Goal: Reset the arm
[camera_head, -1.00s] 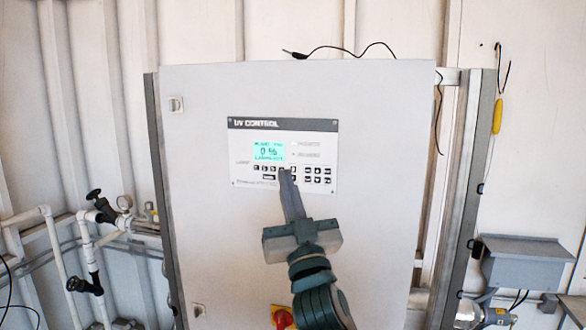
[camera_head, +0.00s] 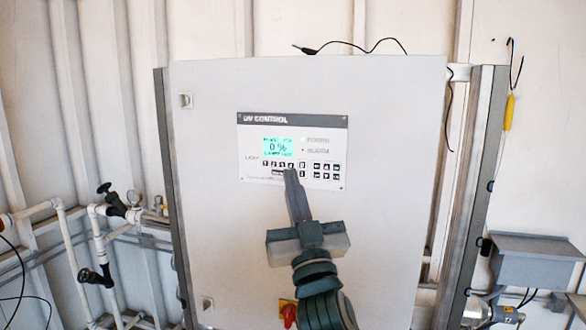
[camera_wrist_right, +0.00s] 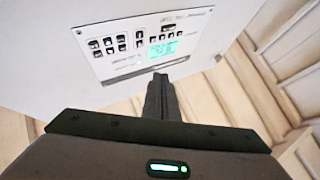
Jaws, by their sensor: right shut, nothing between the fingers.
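My right gripper (camera_head: 291,174) is shut and empty. Its fingertips are in front of the lower part of the UV control panel (camera_head: 332,128), over the key area, and hide some keys. I cannot tell whether the tips touch the panel. The panel has a lit green display (camera_head: 278,146) that reads 0 %. In the right wrist view the shut fingers (camera_wrist_right: 160,80) point toward the panel (camera_wrist_right: 96,68), with the display (camera_wrist_right: 163,50) just beyond them. My left gripper is not in view.
The panel sits on a large grey cabinet (camera_head: 215,215) with a red switch (camera_head: 289,313) low on its front. Pipes with black-handled valves (camera_head: 113,199) are at the left. A grey box (camera_head: 540,260) is at the right. A black cable (camera_head: 360,48) lies on top.

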